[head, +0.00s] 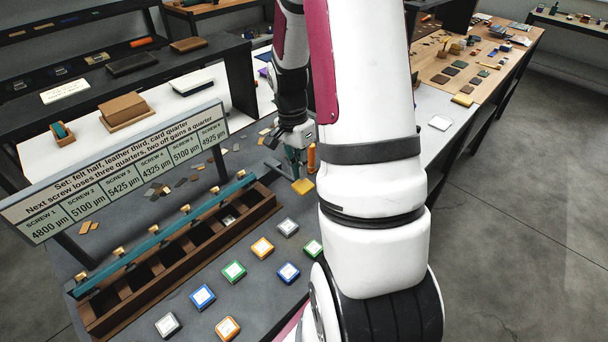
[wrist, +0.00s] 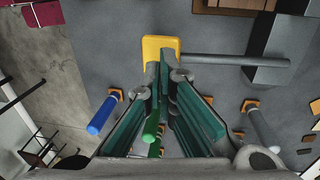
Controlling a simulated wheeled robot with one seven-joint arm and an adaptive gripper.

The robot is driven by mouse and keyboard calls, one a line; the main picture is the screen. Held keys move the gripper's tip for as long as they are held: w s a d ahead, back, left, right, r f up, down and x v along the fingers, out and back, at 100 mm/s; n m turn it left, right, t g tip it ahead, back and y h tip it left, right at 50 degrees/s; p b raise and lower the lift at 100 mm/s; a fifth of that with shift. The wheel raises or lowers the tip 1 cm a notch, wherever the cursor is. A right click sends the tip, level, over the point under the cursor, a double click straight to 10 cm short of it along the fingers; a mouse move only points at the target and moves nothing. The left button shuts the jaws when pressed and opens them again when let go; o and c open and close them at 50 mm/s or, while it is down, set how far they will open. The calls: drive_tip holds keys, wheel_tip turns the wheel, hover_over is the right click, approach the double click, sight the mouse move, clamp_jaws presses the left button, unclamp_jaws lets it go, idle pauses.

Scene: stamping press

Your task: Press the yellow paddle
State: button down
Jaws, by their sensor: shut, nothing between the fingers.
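The yellow paddle (head: 303,187) lies low at the far end of the grey table in the head view, just beside my gripper (head: 296,174). In the wrist view the paddle (wrist: 160,43) is at the top centre, on the end of a grey bar that runs right to a dark block. My gripper (wrist: 164,66) is shut and empty, its teal fingers pointing at the paddle and overlapping its near edge in the picture. I cannot tell whether the fingertips touch it. My arm hides part of the table beside the paddle in the head view.
An orange upright handle (head: 312,157) stands close to my gripper. Blue (wrist: 101,116) and green (wrist: 152,124) handles show in the wrist view. A wooden compartment tray (head: 200,255), a screw sign (head: 125,170) and several coloured square blocks (head: 234,271) occupy the nearer table.

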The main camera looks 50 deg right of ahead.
drive_tip(key=shift+w+r+p, duration=0.2)
drive_tip(key=shift+r+p, duration=0.1)
drive_tip(key=shift+r, duration=0.95)
drive_tip(key=shift+w+r+p, duration=0.15)
drive_tip(key=shift+r+p, duration=0.15)
drive_tip(key=shift+r, duration=1)
drive_tip(key=w+a+r+n+t, duration=0.1)
drive_tip(key=a+r+n+t, duration=0.1)
drive_tip(key=a+r+n, duration=0.35)
drive_tip(key=s+a+r+n+t, duration=0.2)
drive_tip(key=s+a+r+n, duration=0.3)
drive_tip(key=a+r, duration=0.3)
drive_tip(key=s+a+r+n+t, duration=0.3)
drive_tip(key=s+a+r+n, duration=0.3)
drive_tip(key=a+r+n, duration=0.2)
drive_tip(key=a, duration=0.2)
drive_tip(key=shift+s+a+b, duration=0.25)
drive_tip(key=shift+a+b, duration=0.15)
